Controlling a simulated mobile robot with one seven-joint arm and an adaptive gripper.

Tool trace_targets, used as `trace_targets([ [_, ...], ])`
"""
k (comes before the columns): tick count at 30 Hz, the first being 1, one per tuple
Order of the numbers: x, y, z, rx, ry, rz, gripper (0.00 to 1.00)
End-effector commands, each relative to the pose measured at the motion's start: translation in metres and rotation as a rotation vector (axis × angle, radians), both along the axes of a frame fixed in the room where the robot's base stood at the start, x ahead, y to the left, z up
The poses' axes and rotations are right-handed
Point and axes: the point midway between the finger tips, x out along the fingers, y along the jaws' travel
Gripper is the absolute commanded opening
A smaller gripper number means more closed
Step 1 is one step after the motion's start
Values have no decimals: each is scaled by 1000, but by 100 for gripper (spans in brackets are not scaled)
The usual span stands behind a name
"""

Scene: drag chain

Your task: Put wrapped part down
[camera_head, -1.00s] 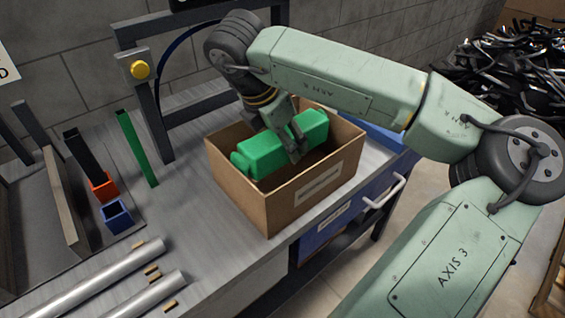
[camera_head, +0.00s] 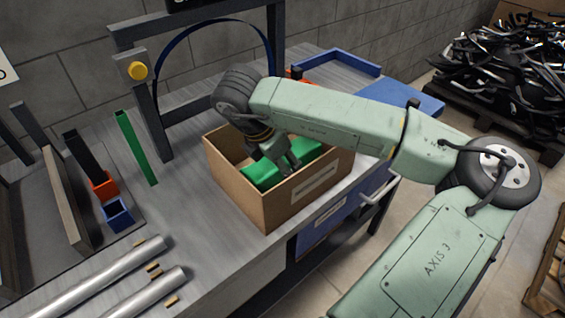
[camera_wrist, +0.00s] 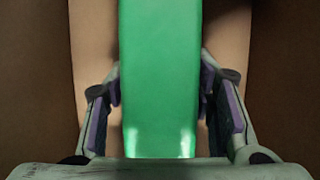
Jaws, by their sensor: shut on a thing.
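The wrapped part is a green block (camera_head: 262,175), lying lengthwise inside an open cardboard box (camera_head: 290,208) on the bench. In the wrist view the green part (camera_wrist: 160,75) runs up the middle of the picture between my fingers. My gripper (camera_head: 284,166) is shut on the part, with one finger on each side of it. The gripper is lowered into the box, below or near the rim. The part's underside is hidden, so I cannot tell whether it touches the box floor. The box walls show on both sides in the wrist view.
A blue tray (camera_head: 335,68) lies at the back. Metal tubes (camera_head: 110,270), a green post (camera_head: 136,148) and a blue holder (camera_head: 117,212) are to the left. A pallet of black scrap (camera_head: 510,75) stands at the right.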

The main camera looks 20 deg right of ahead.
Motion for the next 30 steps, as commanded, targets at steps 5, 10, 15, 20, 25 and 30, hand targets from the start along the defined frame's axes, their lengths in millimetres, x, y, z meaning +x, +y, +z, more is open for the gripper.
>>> trace_targets([
  [5,0,0,0,0,0,0,60],
  [10,0,0,0,0,0,0,70],
  [15,0,0,0,0,0,0,70],
  [20,0,0,3,0,0,0,70],
  [25,-2,7,20,-3,-3,0,70],
  [30,-6,20,55,-3,-5,-1,70],
])
